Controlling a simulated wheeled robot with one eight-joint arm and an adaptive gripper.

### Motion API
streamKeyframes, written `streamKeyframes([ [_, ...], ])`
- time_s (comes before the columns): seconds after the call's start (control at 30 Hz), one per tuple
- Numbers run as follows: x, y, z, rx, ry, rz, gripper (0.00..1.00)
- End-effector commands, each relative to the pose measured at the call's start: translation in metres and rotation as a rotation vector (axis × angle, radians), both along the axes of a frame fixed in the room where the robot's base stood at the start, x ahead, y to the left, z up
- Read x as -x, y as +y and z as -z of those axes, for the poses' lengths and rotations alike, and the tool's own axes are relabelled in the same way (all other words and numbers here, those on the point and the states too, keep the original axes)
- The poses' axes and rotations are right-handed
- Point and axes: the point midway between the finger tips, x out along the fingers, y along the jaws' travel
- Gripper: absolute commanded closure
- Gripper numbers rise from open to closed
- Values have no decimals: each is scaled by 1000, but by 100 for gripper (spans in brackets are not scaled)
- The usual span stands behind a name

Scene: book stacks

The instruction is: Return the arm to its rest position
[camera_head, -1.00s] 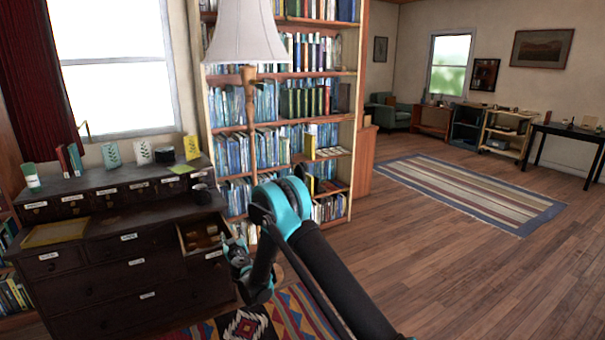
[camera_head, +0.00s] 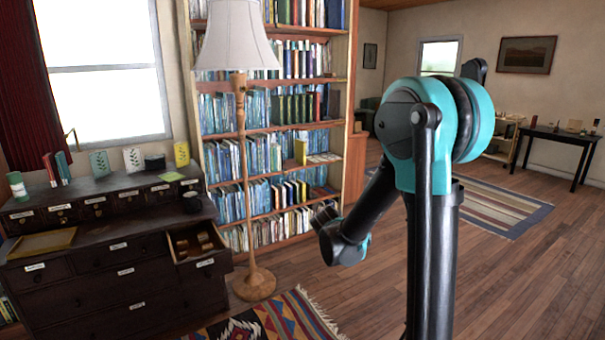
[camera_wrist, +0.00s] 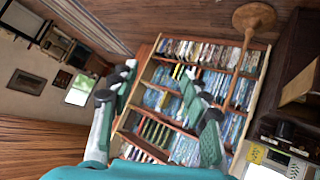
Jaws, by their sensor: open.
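My arm (camera_head: 430,150) is folded up in the right half of the head view, with its teal joint high and its forearm bent down to the left. The arm's lower end (camera_head: 343,240) is in front of the bookcase's right side; the fingers cannot be made out there. In the wrist view my gripper (camera_wrist: 160,95) is open, its two fingers spread apart. Nothing is between the fingers; the bookcase shows behind them at a distance.
A dark drawer cabinet (camera_head: 120,265) with one open drawer (camera_head: 195,243) stands at left. A floor lamp (camera_head: 241,160) stands before the bookcase (camera_head: 353,80). A patterned rug (camera_head: 270,322) lies in front. Wooden floor (camera_head: 530,280) is clear at right.

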Motion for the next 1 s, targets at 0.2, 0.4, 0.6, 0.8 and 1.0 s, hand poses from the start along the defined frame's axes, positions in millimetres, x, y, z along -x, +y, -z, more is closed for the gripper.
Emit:
streamKeyframes([
  [0.2,92,-55,11,-48,169,54,53],
  [0.4,181,-79,30,-115,319,63,53],
  [0.6,263,-83,53,-195,444,42,53],
  [0.8,308,-77,68,-249,510,13,53],
  [1.0,318,-75,71,-261,525,4,53],
])
